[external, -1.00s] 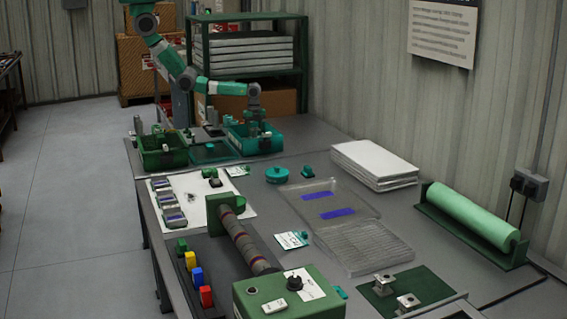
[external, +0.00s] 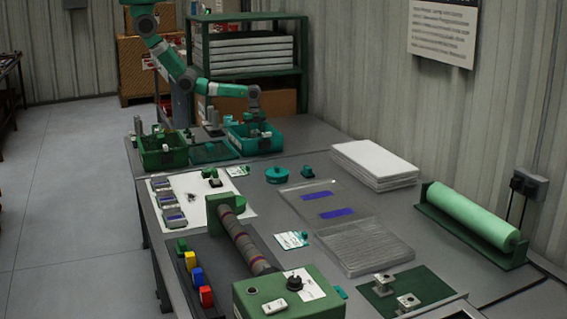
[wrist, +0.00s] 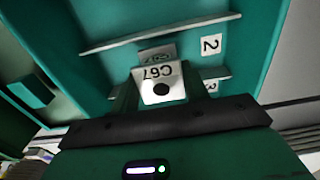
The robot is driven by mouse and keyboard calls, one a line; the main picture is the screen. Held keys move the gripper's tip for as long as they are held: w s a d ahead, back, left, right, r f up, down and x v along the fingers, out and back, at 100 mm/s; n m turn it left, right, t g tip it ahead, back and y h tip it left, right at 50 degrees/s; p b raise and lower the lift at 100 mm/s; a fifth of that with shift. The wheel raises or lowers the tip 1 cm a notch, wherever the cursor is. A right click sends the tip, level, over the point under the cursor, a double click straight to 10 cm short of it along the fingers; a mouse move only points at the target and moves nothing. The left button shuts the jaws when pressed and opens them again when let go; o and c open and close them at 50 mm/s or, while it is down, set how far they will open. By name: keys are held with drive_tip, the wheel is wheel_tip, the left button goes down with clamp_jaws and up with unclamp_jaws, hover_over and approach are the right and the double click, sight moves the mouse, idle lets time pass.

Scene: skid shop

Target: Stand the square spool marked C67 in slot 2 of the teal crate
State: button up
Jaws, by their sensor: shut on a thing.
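The square spool marked C67 (wrist: 167,74) is a pale block with a dark round hole. It sits between the fingers of my gripper (wrist: 160,98), which is shut on it. The teal crate (wrist: 100,20) fills much of the wrist view, with thin grey dividers across it. A label reading 2 (wrist: 211,45) is on the crate floor, right of the spool, and a second label shows partly below it. In the external view my gripper (external: 256,127) is down at the teal crate (external: 262,147). The spool's lower end is hidden, so I cannot tell whether it touches the floor.
A green bin (external: 163,158) and a low teal tray (external: 213,153) stand left of the crate. A round teal lid (external: 276,175) and a small teal piece (external: 308,171) lie in front. White stacked sheets (external: 373,165) are at right.

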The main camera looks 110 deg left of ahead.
drive_tip(key=shift+f, duration=0.2)
drive_tip(key=shift+f+b, duration=0.3)
drive_tip(key=shift+f, duration=0.1)
idle(0.3)
drive_tip(key=shift+f+b, duration=0.3)
drive_tip(key=shift+f, duration=0.1)
drive_tip(key=shift+f, duration=0.1)
idle(0.4)
drive_tip(key=o, duration=1.6)
